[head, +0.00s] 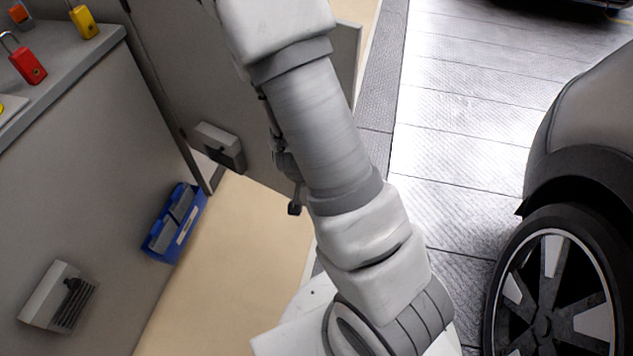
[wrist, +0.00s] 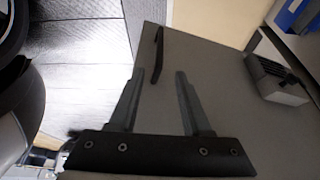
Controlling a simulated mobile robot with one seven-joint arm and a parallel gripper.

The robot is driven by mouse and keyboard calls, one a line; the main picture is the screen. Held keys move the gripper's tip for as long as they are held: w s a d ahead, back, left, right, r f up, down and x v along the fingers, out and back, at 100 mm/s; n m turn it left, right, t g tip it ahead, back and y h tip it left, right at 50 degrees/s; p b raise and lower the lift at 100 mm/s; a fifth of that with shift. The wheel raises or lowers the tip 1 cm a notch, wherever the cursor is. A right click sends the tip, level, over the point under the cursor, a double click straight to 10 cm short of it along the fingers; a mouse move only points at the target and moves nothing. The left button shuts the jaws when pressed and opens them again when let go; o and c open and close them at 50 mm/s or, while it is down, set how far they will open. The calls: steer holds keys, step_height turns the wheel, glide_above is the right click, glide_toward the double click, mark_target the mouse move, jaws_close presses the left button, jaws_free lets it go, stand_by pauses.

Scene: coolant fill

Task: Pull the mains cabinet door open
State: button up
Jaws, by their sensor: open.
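A grey panel, which looks like the mains cabinet door (head: 185,75), stands behind my arm in the head view. It also fills much of the wrist view (wrist: 215,95). A dark bar handle (wrist: 158,55) is near a corner of the panel in the wrist view. My gripper (wrist: 160,72) is open, its two fingers pointing toward the panel. The handle appears between and just past the fingertips. I see no grip on it, and its distance is hard to judge. In the head view my arm covers much of the panel, and my gripper cannot be made out.
A vented box (head: 220,146) sits on the panel. A grey bench (head: 100,165) at the left carries padlocks (head: 27,64), with a blue bin (head: 174,222) at its side. A car wheel (head: 548,300) stands at the right. Beige floor (head: 225,270) is clear in front.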

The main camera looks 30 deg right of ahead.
steer(key=shift+p+v, duration=0.65)
steer(key=shift+v, duration=1.15)
steer(key=a+r+n+t+y, duration=0.15)
steer(key=a+r, duration=0.25)
steer(key=r, duration=0.4)
steer(key=a+r+n+y, duration=0.3)
steer(key=a+r, duration=0.1)
steer(key=r, duration=0.4)
steer(key=s+d+r+n+h, duration=0.15)
steer(key=s+r+n, duration=0.25)
steer(key=s+r, duration=0.85)
step_height(320, 180, up, 17)
steer(key=w+p, duration=0.1)
steer(key=p, duration=1.4)
steer(key=shift+d+t, duration=0.25)
steer(key=shift+t, duration=0.2)
steer(key=shift+w+n, duration=0.1)
steer(key=shift+n, duration=0.15)
